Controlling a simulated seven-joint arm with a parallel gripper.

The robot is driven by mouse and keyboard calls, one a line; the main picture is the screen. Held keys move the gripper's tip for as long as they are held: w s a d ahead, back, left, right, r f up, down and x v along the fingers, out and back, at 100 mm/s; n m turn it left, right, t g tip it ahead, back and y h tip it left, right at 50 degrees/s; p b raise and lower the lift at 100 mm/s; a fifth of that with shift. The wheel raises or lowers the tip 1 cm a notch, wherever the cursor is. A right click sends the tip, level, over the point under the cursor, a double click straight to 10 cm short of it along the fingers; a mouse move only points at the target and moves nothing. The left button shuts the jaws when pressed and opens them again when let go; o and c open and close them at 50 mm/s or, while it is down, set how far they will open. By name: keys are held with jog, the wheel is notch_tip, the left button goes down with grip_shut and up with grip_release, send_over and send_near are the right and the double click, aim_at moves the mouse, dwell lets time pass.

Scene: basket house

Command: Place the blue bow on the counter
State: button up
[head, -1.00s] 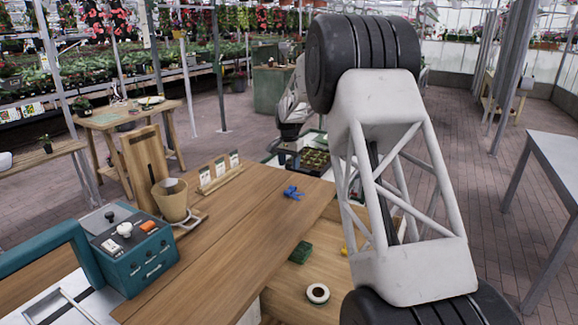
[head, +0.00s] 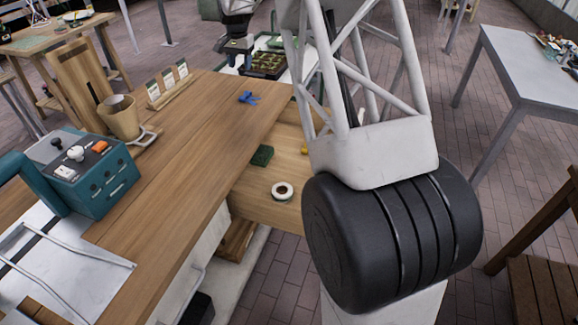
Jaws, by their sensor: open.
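The blue bow (head: 249,98) lies on the wooden counter (head: 185,150), close to the counter's far right edge. Nothing holds it. My gripper (head: 238,48) shows dark and small at the top, beyond the counter's far end. It is open and apart from the bow, beside a black tray of plants. Its fingertips are too small to make out well, and I see nothing held in it. My white lattice arm link and black joint cover much of the right centre.
A lower wooden surface, like an open drawer (head: 262,205), holds a green block (head: 262,156) and a white ring-shaped roll (head: 282,191). A teal box (head: 95,175), a tan pot (head: 120,118) and a card holder (head: 168,88) stand on the left. The counter's middle is clear.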

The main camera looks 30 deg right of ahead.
jog(key=s+a+r+n, duration=0.15)
jog(key=s+r, duration=0.25)
jog(key=s, duration=0.6)
jog(key=s+a+r+n+t, duration=0.1)
jog(key=s+a+r, duration=0.25)
jog(key=s, duration=0.65)
jog(key=s+a+r+n, duration=0.2)
jog(key=s+r, duration=0.3)
jog(key=s, duration=0.5)
jog(key=s+a+f+n, duration=0.1)
jog(key=s+f+n, duration=0.1)
jog(key=s, duration=1.3)
jog(key=s+a+f+n+t, duration=0.1)
jog(key=s+f, duration=0.3)
jog(key=s, duration=1.2)
jog(key=shift+a+f+n, duration=0.2)
jog(key=shift+a+n, duration=0.15)
jog(key=shift+a, duration=0.25)
